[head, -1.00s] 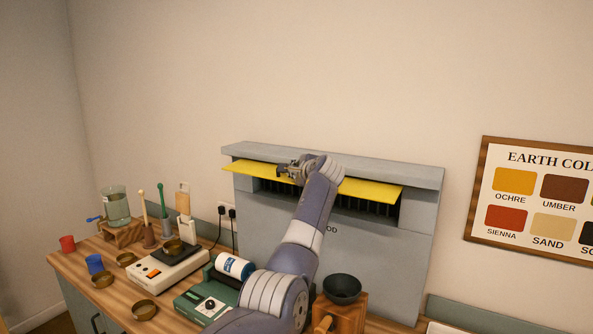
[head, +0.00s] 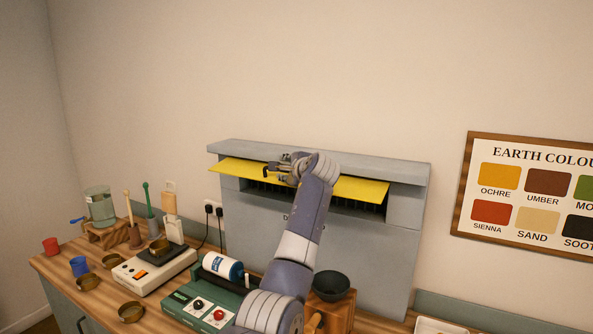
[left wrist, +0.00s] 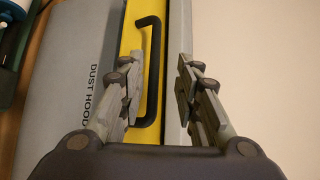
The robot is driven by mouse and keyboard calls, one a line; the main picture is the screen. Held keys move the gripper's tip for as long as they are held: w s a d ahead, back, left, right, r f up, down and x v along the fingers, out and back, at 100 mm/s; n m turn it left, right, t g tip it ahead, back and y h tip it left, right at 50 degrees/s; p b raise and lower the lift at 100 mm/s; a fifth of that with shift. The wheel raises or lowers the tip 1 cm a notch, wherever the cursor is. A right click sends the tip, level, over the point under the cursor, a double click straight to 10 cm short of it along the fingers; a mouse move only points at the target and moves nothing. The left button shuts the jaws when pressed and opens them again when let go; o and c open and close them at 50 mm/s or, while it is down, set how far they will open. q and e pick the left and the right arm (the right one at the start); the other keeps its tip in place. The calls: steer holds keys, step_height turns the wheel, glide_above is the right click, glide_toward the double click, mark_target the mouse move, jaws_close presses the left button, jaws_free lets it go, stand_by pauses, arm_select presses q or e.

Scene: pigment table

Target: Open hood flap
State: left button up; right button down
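The grey dust hood (head: 345,262) stands against the wall. Its yellow flap (head: 360,188) sticks out under the top ledge, tilted, with a dark slatted opening below it. My left gripper (head: 270,170) is at the flap's left half, in front of the hood. In the left wrist view the yellow flap (left wrist: 134,32) carries a black bar handle (left wrist: 154,60). The left gripper's fingers (left wrist: 158,88) are apart. The handle lies close beside the left finger, partly behind it; I cannot tell if they touch. My right gripper is not in view.
A green device (head: 205,305) with a white-and-blue roll, a scale (head: 150,272) and several small brass dishes fill the bench's left. A colour chart (head: 530,195) hangs at right.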

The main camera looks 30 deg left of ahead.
arm_select(q)
steer(key=v, duration=0.7)
steer(key=shift+s+d, duration=0.2)
steer(key=shift+d, duration=0.15)
steer(key=shift+r, duration=0.1)
